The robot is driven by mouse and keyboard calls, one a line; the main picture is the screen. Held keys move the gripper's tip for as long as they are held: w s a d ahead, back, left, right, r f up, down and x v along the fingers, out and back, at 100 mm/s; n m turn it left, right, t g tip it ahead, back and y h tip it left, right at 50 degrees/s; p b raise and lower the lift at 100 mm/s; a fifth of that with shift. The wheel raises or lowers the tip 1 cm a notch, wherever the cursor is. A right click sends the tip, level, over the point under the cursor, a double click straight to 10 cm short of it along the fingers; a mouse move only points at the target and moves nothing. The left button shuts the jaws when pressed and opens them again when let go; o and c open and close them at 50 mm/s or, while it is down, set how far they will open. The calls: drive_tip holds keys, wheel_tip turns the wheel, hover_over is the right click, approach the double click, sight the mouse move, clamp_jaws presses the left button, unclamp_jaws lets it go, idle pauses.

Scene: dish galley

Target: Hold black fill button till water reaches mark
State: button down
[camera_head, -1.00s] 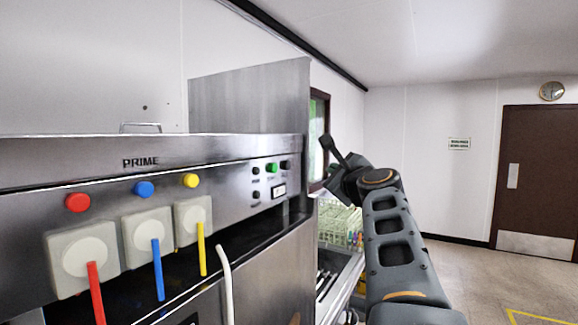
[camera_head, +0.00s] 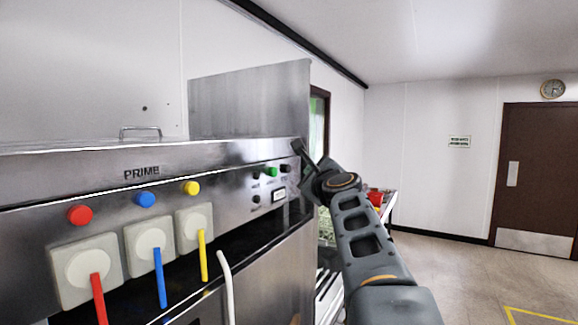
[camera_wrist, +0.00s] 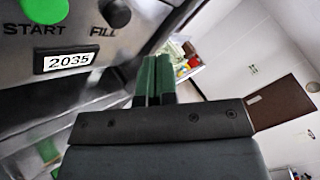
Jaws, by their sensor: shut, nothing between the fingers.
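The black fill button (camera_wrist: 115,14) is at the top of the wrist view, above the word FILL. In the head view it is the small dark knob (camera_head: 285,168) at the right end of the machine's front panel. My gripper (camera_wrist: 155,62) is shut and empty, its green fingers together. In the wrist view the fingertips are below and right of the button, apart from it. In the head view my gripper (camera_head: 298,147) is close to the panel's right end, just up and right of the button. No water or level mark can be made out.
A green START button (camera_wrist: 45,10) is left of the fill button, with a display reading 2035 (camera_wrist: 68,61) below. Red, blue and yellow buttons (camera_head: 145,199) with coloured tubes are at left. Open floor (camera_head: 470,280) lies right.

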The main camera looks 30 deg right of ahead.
sight(287, 169)
drive_tip(key=shift+w+a, duration=0.35)
drive_tip(key=shift+w, duration=0.25)
drive_tip(key=shift+w+a, duration=0.3)
drive_tip(key=shift+w, duration=0.3)
drive_tip(key=shift+w, duration=0.1)
idle(1.3)
drive_tip(key=shift+w+a, duration=0.2)
drive_tip(key=shift+w, duration=0.05)
drive_tip(key=shift+w+a, duration=0.2)
drive_tip(key=shift+w, duration=0.15)
idle(0.9)
drive_tip(key=shift+s, duration=0.1)
idle(2.9)
drive_tip(key=shift+s+d+b, duration=0.4)
drive_tip(key=shift+s+b, duration=0.1)
drive_tip(key=shift+s, duration=0.15)
